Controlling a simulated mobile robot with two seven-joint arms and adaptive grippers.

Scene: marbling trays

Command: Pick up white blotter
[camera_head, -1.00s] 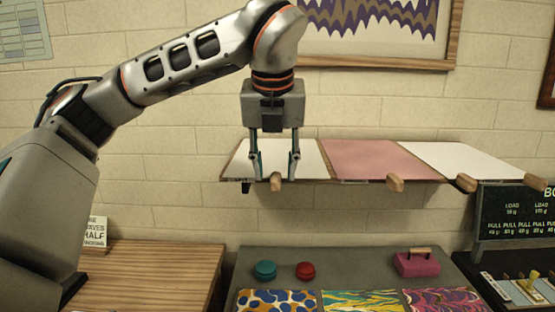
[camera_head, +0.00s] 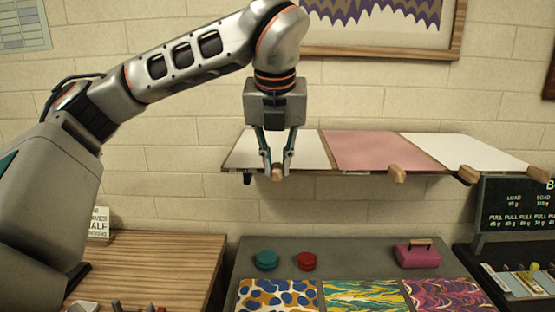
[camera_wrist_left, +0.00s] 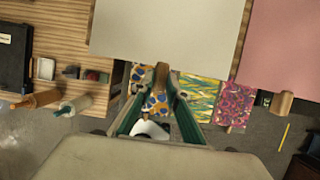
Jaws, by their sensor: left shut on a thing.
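The left white blotter (camera_head: 300,152) lies on the wall shelf, with a wooden knob (camera_head: 277,174) at its front edge. In the left wrist view the same blotter (camera_wrist_left: 165,30) shows as a pale sheet, with its knob (camera_wrist_left: 161,74) between my fingers. My left gripper (camera_head: 277,170) points down and is shut on that knob. The blotter still looks level with the shelf. Another white blotter (camera_head: 465,154) lies at the right, beyond a pink one (camera_head: 380,151). My right gripper is not in view.
Below the shelf, a grey table (camera_head: 345,256) holds a teal round lid (camera_head: 266,260), a red one (camera_head: 305,261), a magenta block with a handle (camera_head: 418,256) and marbled sheets (camera_head: 360,297). A wooden table (camera_head: 150,265) stands at left. A black sign (camera_head: 515,214) stands at right.

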